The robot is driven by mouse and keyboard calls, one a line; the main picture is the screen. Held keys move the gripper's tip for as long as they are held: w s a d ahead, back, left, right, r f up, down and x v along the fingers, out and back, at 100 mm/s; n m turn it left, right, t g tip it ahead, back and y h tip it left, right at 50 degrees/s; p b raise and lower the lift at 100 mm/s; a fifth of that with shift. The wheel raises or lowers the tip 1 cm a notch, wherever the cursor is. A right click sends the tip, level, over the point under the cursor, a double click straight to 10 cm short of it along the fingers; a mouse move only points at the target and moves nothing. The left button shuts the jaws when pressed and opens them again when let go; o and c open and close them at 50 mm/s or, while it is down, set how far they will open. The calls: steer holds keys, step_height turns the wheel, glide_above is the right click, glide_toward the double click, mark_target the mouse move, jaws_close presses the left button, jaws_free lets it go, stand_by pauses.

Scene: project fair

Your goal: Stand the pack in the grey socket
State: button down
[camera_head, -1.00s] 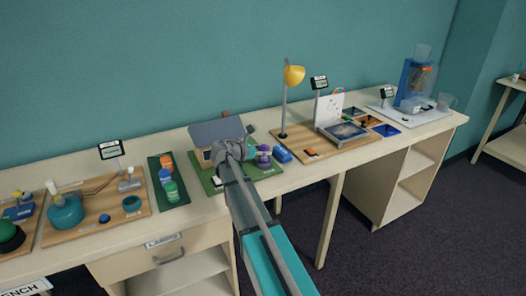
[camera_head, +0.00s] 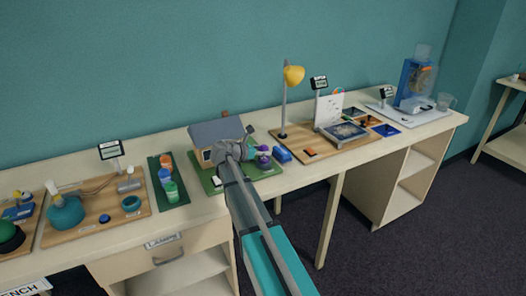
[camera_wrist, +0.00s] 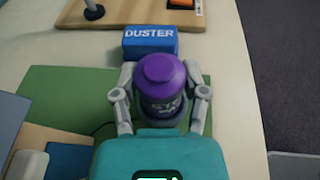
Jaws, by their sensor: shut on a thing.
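The pack (camera_wrist: 161,85) is a dark cylinder with a purple lid and a partly legible label. In the wrist view it is upright between the fingers of my gripper (camera_wrist: 160,100), which is shut on it. In the head view its purple lid (camera_head: 263,148) shows over the right part of the green board, just right of my wrist. My gripper and arm hide part of it there. I cannot make out the grey socket, and whether the pack's base touches anything is hidden.
A blue duster block (camera_wrist: 149,42) lies just beyond the pack. The green board (camera_head: 207,183) carries a small model house (camera_head: 217,132). A wooden board with a yellow lamp (camera_head: 293,75) stands to the right. Colored jars on a dark mat (camera_head: 182,199) stand left.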

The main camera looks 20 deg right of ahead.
steer(key=shift+f+b, duration=0.6)
steer(key=shift+b, duration=0.05)
stand_by(0.3)
steer(key=shift+c, duration=2)
jaws_free()
steer(key=shift+a+r, duration=0.1)
steer(key=shift+p+v, duration=1.7)
steer(key=shift+v, duration=3.7)
